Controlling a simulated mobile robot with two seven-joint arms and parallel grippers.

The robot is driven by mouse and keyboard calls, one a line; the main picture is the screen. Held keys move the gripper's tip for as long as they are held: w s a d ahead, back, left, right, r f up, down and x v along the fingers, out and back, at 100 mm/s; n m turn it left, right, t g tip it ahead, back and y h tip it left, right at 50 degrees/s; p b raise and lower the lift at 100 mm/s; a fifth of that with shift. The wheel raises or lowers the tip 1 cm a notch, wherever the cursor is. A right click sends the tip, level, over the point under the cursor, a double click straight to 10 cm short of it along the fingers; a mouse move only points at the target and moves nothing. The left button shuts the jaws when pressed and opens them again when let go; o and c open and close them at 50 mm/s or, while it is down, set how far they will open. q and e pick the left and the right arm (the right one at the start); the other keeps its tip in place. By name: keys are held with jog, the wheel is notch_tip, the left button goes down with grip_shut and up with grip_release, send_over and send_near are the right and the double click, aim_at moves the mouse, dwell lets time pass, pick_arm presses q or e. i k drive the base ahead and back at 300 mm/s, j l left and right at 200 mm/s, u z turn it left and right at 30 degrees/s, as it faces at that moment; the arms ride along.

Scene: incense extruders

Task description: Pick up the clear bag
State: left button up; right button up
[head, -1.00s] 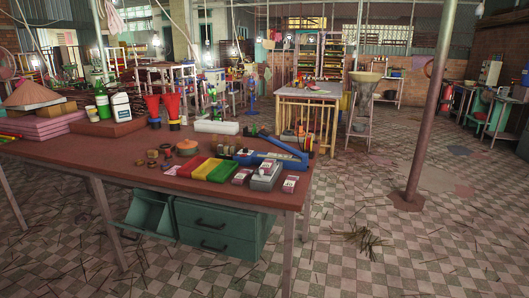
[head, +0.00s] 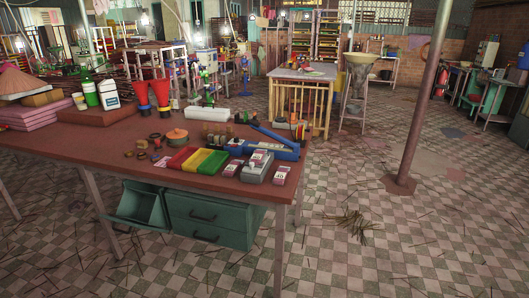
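I cannot make out a clear bag in the head view. The brown table (head: 90,146) stands in front of me at left and centre. On its near right part lie small pink-and-white packets (head: 281,175), a grey device (head: 257,168), and red, yellow and green blocks (head: 205,161). A blue tool with a long handle (head: 277,145) lies behind them. Neither of my grippers is in view.
Bottles (head: 108,95), red funnels (head: 160,92) and a white block (head: 207,114) stand at the table's back. Green drawers (head: 208,217) hang below. A wooden table (head: 305,74) stands behind. A pole (head: 420,110) rises at right; tiled floor around it is mostly open, with scattered sticks (head: 353,224).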

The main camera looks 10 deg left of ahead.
aim_at(259, 154)
jog(key=i+l, duration=0.15)
jog(key=i, duration=0.5)
jog(key=i+l+z, duration=0.15)
jog(key=i, duration=0.5)
